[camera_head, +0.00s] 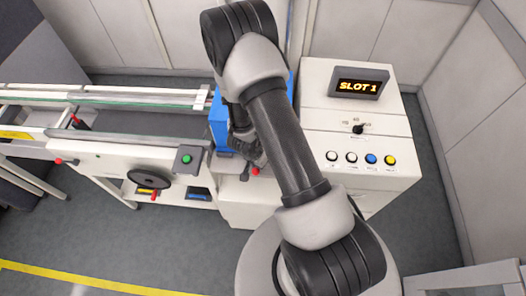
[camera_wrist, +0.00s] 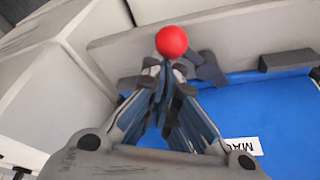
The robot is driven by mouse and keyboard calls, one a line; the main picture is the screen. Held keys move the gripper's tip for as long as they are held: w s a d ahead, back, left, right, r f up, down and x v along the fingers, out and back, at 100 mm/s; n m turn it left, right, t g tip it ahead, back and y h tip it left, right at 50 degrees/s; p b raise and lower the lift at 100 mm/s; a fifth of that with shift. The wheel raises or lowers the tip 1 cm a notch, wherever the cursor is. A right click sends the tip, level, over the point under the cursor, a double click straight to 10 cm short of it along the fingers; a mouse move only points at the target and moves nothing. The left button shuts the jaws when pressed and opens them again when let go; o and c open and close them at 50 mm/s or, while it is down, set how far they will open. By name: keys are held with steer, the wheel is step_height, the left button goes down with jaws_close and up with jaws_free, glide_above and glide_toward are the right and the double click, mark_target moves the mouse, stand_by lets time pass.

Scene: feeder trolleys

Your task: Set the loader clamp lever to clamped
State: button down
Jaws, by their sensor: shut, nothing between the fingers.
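In the wrist view a red ball knob (camera_wrist: 171,42) shows just beyond my gripper's fingertips, with a dark grey lever piece (camera_wrist: 207,67) to its right. My gripper (camera_wrist: 163,72) is shut and empty, its tips overlapping the knob's lower edge in the picture; I cannot tell whether they touch. In the head view a red knob (camera_head: 255,171) sits low on the white cabinet front, beside a dark stub and close under my wrist. My arm hides much of that area, including the fingertips. The lever's clamped or unclamped marking is not readable.
A blue magazine (camera_wrist: 245,105) lies beside my gripper. The console (camera_head: 400,120) at right has a "SLOT 1" display (camera_head: 358,88), a selector knob (camera_head: 358,129) and several buttons. The conveyor (camera_head: 110,140) at left carries other red-tipped levers, a green button (camera_head: 187,159) and a black handwheel (camera_head: 150,178).

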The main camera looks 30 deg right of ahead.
steer(key=m+p, duration=0.1)
steer(key=a+m+p, duration=0.1)
steer(key=shift+s+a+r+m+g+p, duration=0.2)
steer(key=shift+m+g+p, duration=0.1)
steer(key=shift+g+p, duration=0.1)
steer(key=shift+s+a+f+p, duration=0.1)
steer(key=shift+a+f+p, duration=0.1)
steer(key=shift+a+p, duration=0.35)
